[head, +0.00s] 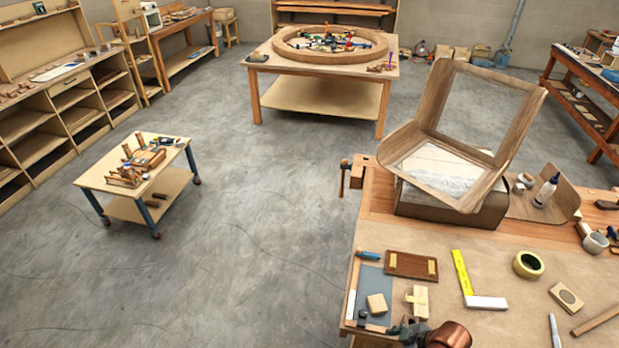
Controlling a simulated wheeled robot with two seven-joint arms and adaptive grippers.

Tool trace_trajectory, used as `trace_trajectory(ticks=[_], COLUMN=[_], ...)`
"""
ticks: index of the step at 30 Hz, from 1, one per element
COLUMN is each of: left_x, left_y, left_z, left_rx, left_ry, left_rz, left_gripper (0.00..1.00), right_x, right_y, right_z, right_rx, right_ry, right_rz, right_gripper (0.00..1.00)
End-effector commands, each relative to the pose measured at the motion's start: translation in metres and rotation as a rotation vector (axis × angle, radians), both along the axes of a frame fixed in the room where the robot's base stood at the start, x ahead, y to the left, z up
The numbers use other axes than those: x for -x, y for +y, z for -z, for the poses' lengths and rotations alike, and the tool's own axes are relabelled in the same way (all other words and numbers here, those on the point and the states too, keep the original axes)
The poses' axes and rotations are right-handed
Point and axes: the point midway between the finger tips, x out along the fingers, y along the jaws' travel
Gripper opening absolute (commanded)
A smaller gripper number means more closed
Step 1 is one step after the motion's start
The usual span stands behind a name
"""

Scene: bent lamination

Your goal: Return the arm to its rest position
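One of my grippers, apparently the right (403,331), shows at the bottom edge, over the near end of the workbench (480,252). It is dark and small, with a copper-coloured arm part beside it. Its fingers are too small and cut off to tell whether they are open or shut. It is close to a pale wooden block piece (417,301) and a tan block (377,304). My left gripper is not in view.
A bent wood frame (415,150) stands on a dark box (450,205) on the bench. A yellow square (463,273), tape roll (528,264) and brown board (411,265) lie nearby. A small cart (95,180) stands left; the floor between is clear.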

Motion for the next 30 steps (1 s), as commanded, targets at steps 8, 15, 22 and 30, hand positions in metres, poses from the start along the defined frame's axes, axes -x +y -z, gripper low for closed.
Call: trace_trajectory(ticks=[8, 15, 22, 30], left_x=[-0.002, -0.004, -0.005, -0.003], left_y=[0.000, -0.001, -0.001, -0.001], left_z=[-0.001, -0.001, 0.004, 0.016], left_rx=[0.001, 0.001, 0.001, 0.001], left_ry=[-0.004, -0.006, -0.007, -0.004], left_rz=[0.000, 0.000, 0.001, 0.001], left_gripper=[0.40, 0.40, 0.40, 0.40], right_x=[0.047, 0.096, 0.122, 0.109], right_y=[-0.052, -0.095, -0.118, -0.115], right_z=[0.020, 0.028, 0.058, 0.150], right_rx=[0.004, 0.048, 0.091, 0.100], right_ry=[0.051, 0.100, 0.139, 0.171], right_rz=[0.570, 0.909, 1.077, 1.058], right_gripper=[0.63, 0.63, 0.63, 0.63])
